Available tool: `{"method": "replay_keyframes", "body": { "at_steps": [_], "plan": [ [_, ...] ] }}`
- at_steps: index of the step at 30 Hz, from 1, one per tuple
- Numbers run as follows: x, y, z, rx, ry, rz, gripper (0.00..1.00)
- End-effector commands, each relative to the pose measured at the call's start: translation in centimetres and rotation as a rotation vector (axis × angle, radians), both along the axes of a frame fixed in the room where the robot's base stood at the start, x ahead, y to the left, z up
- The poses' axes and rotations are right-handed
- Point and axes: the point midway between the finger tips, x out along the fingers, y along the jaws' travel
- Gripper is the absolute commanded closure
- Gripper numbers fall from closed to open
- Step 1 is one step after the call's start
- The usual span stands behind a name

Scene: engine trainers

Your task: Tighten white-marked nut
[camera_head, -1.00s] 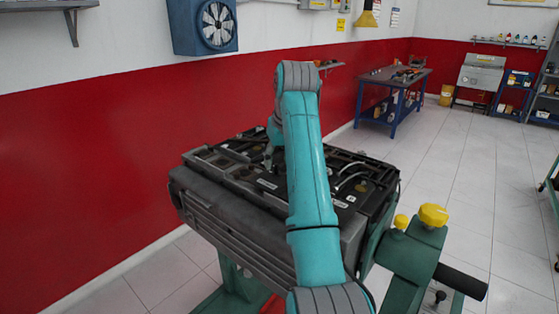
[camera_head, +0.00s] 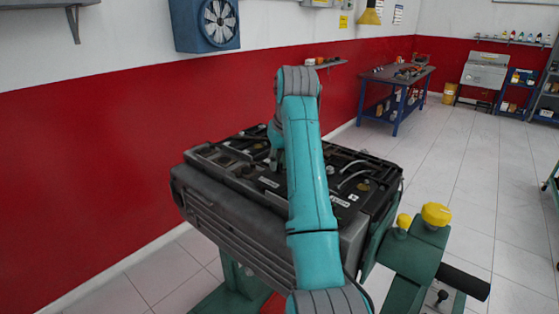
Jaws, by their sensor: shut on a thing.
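The engine (camera_head: 235,203) sits on its green stand, dark grey with hoses and fittings on its top face. My gripper (camera_head: 275,166) points down at the top of the engine, left of my teal arm. It is small in the view and partly hidden by the arm. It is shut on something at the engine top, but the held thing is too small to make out. I cannot pick out the white-marked nut. Small pale labels (camera_head: 268,182) lie on the engine top near the gripper.
A green stand bracket with a yellow knob (camera_head: 436,214) and a black handle (camera_head: 462,281) stands at the engine's right. A red wall (camera_head: 90,170) runs close behind on the left. A blue workbench (camera_head: 397,88) stands farther back. The tiled floor at right is clear.

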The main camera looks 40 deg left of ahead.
Motion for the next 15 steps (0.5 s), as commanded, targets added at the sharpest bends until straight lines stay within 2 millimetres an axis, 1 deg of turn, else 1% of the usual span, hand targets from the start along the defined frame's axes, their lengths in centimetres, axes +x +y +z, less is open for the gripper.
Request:
{"method": "replay_keyframes", "body": {
  "at_steps": [8, 15],
  "plan": [
    [-0.12, 0.09, -0.01, 0.0, -0.001, -0.118, 1.0],
    [-0.29, 0.28, -0.02, -0.001, 0.0, -0.322, 1.0]
  ]
}}
